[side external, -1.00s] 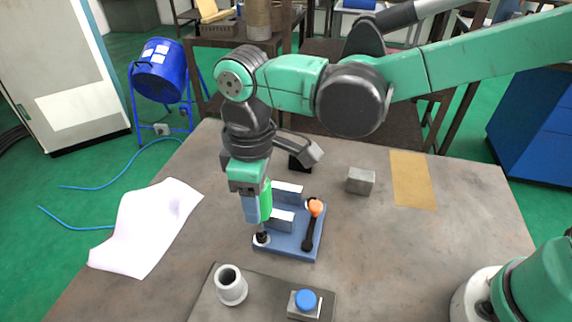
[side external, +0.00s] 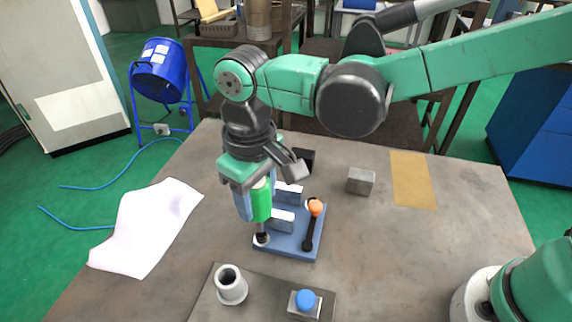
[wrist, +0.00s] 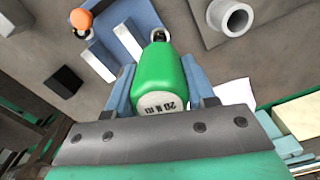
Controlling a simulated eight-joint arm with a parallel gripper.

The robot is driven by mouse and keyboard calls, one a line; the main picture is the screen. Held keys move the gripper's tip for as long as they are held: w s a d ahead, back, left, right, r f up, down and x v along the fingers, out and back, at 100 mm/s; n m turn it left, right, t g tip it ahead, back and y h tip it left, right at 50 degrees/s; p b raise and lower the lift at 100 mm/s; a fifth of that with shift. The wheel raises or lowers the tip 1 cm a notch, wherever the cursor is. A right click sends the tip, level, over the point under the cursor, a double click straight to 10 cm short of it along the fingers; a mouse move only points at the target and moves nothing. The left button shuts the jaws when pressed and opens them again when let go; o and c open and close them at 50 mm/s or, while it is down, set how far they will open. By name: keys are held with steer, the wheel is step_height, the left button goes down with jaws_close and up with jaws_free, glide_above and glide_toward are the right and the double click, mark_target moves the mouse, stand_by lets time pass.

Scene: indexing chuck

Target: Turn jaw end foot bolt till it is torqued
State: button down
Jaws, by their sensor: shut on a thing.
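My gripper (side external: 257,200) is shut on a green driver (side external: 261,204), which stands about upright with its lower end down. In the wrist view the green driver (wrist: 162,75) sits between both fingers, and its end cap carries a printed "20 N m" label. The driver's dark tip meets the foot bolt (side external: 262,239) at the near left corner of the blue fixture base (side external: 290,246). The bolt head is mostly hidden under the tip. Two pale upright jaws (side external: 281,221) stand on the base.
A black lever with an orange knob (side external: 315,208) stands on the base's right side. A grey collar (side external: 231,287) and a blue-knobbed block (side external: 306,300) are on a plate in front. A grey block (side external: 360,181) and black block (side external: 303,160) lie behind. White paper (side external: 145,230) lies left.

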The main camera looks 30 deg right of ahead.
steer(key=m, duration=0.2)
steer(key=shift+m, duration=0.3)
steer(key=m, duration=0.3)
steer(key=shift+m, duration=0.5)
steer(key=m, duration=0.2)
steer(key=shift+m, duration=0.4)
